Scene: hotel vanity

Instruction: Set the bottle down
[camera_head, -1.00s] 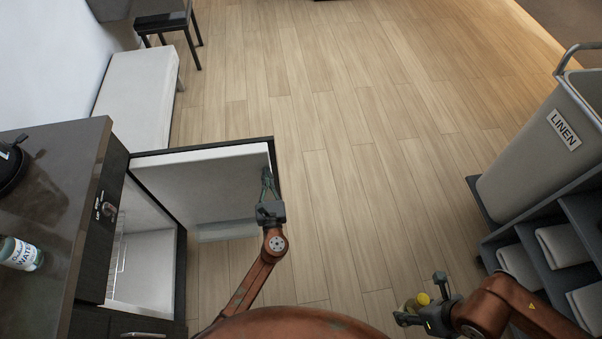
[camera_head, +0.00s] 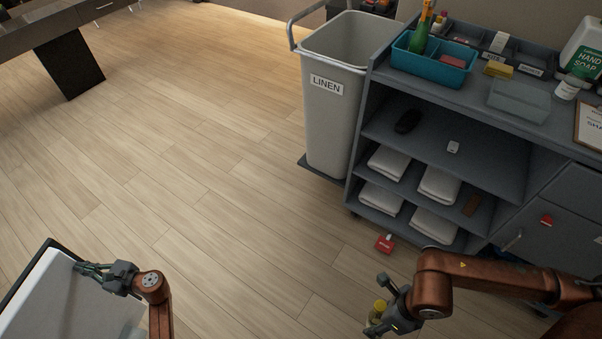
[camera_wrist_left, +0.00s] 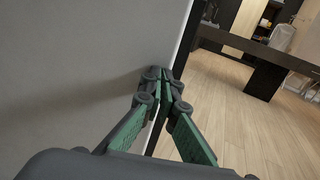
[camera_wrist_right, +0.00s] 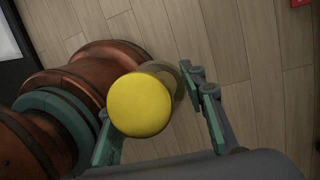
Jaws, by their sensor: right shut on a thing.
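My right gripper (camera_head: 384,316) is shut on a small bottle with a round yellow cap (camera_head: 380,306). It holds the bottle in front of the cart, over the floor. In the right wrist view the yellow cap (camera_wrist_right: 139,104) faces the camera between the fingers and hides most of the bottle; a bit of translucent body shows behind it. My left gripper (camera_head: 82,268) is at the edge of the open white door (camera_head: 45,305). In the left wrist view its fingertips (camera_wrist_left: 162,76) come together beside the door's edge; no held thing shows.
A grey cart (camera_head: 455,95) stands at the right, with a teal caddy (camera_head: 432,64), soap jug and clipboard on top and folded towels on its shelves. A linen bin (camera_head: 336,110) stands beside it. A red tag (camera_head: 384,243) lies by the cart's foot. The middle floor is clear.

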